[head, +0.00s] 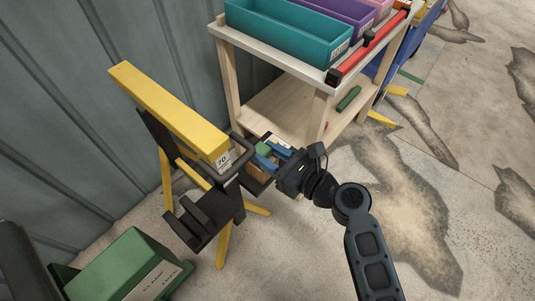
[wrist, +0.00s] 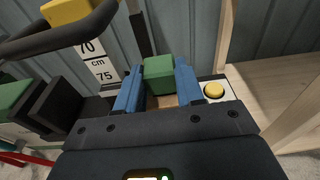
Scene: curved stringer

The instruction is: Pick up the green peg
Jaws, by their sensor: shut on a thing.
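The green peg (wrist: 159,72) is a block with a square top, held between the two blue fingers of my gripper (wrist: 160,88) in the wrist view. In the head view the green peg (head: 264,149) shows at the tips of my gripper (head: 267,157). My gripper is shut on it, one finger on each side. The peg's lower part is hidden by the fingers and my gripper's body. A brown surface shows just below the peg between the fingers. I cannot tell whether the peg is clear of what is beneath it.
A yellow stand (head: 170,112) with a 70 cm label is left of my gripper. A yellow button (wrist: 214,90) is on a white plate beside the right finger. A wooden shelf (head: 275,105) with bins stands behind. A green box (head: 135,268) lies at front left. Floor at right is open.

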